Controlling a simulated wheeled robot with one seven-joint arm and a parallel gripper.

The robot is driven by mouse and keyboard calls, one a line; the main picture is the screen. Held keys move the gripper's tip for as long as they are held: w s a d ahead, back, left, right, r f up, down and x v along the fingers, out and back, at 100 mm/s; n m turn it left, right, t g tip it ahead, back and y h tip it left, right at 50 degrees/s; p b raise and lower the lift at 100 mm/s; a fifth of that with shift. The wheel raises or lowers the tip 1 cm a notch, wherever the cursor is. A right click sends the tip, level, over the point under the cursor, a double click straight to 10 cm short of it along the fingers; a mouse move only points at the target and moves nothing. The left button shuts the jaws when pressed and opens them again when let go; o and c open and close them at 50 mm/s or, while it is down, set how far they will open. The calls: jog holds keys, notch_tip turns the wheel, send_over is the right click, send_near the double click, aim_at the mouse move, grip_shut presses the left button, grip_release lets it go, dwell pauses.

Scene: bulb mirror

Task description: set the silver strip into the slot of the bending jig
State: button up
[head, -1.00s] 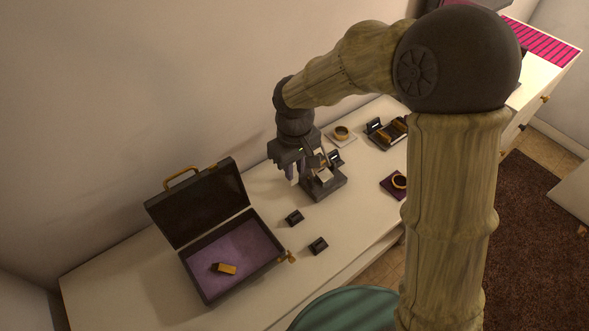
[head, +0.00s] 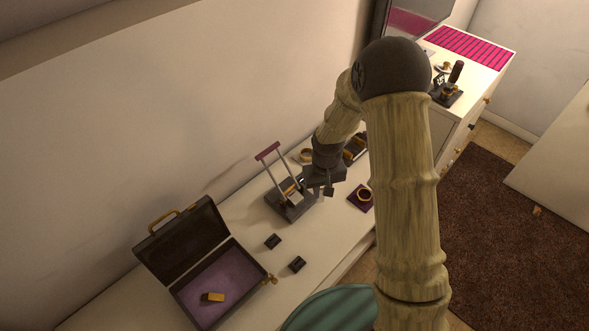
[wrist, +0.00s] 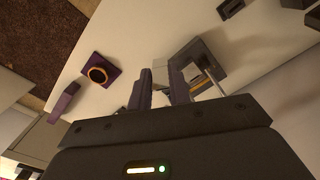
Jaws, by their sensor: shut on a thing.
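The bending jig (head: 287,207) is a dark block on the table with a raised lever and a purple-red handle (head: 267,151). It also shows in the wrist view (wrist: 200,62), just right of my fingers. My gripper (head: 323,188) is at the jig's right side in the head view, close to it. In the wrist view my two fingers (wrist: 159,88) point away with a narrow gap between them. My gripper is shut on the silver strip, of which little can be made out; a small pale sliver shows under the fingers in the head view. I cannot see the slot clearly.
An open case (head: 173,290) with purple lining and a small brass-coloured piece stands at the left. Two small black blocks (head: 273,241) lie in front of the jig. A purple pad with a ring-shaped thing (head: 362,198) lies to the right. A teal round seat (head: 335,312) is at the front.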

jog(key=d+f+m+p, duration=0.3)
jog(key=d+p, duration=0.1)
jog(key=d, duration=0.7)
jog(key=shift+s+d+m, duration=0.15)
jog(key=shift+s+m, duration=0.05)
jog(key=shift+m, duration=0.1)
